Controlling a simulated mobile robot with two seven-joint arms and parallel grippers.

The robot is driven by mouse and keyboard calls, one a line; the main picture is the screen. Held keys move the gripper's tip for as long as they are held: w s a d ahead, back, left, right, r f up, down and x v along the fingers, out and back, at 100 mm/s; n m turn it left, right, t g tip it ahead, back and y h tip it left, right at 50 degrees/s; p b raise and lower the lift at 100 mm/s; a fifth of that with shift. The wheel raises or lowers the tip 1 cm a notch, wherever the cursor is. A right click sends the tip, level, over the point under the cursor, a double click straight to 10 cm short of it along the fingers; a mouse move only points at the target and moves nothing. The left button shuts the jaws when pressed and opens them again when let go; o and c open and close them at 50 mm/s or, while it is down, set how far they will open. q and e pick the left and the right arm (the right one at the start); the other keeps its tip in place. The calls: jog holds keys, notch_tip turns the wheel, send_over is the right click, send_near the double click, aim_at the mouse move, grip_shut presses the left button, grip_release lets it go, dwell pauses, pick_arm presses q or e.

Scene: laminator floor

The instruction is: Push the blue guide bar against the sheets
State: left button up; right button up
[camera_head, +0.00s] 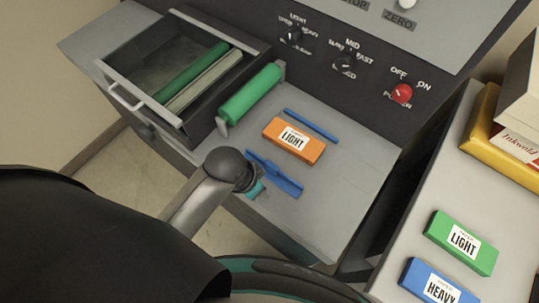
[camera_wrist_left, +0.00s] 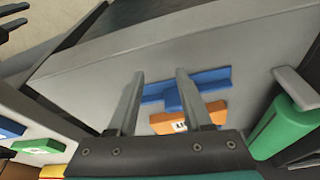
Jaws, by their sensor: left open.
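The blue guide bar (camera_head: 285,182) lies on the grey bed on my side of the orange stack labelled LIGHT (camera_head: 280,133), with a grey gap between them. In the left wrist view the guide bar (camera_wrist_left: 211,76) has a raised blue block near its middle, and the orange stack (camera_wrist_left: 207,115) is partly hidden by my gripper. My left gripper is open, its two fingers (camera_wrist_left: 160,74) apart at the guide bar, the raised block showing between them. I cannot tell whether they touch it. In the head view my wrist hides the fingers.
A thin blue strip (camera_head: 311,126) lies beyond the orange stack. A green roller (camera_head: 250,93) and an open drawer (camera_head: 107,72) stand left. Green (camera_head: 480,257) and blue (camera_head: 415,276) packs lie on the right-hand surface. A dark pronged shape (camera_wrist_left: 12,24), perhaps my right gripper, shows at the wrist view's corner.

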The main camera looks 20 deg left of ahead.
aim_at(271, 166)
pick_arm(q)
jog(key=w+d+r+m+g+y+p, duration=0.1)
jog(key=w+r+m+p, duration=0.1)
jog(key=w+r+m, duration=0.4)
jog(key=w+r+m+g+y+p, duration=0.1)
jog(key=r+m+g+p, duration=0.1)
jog(key=r+m, duration=0.7)
jog(key=shift+m, duration=0.5)
jog(key=f+b, duration=0.2)
jog(key=f, duration=1.4)
jog(key=shift+d, duration=0.2)
pick_arm(e)
notch_tip(271, 166, up, 2)
pick_arm(q)
jog(key=shift+c, duration=0.2)
jog(key=c, duration=0.7)
grip_shut()
jog(key=shift+s+f, duration=0.15)
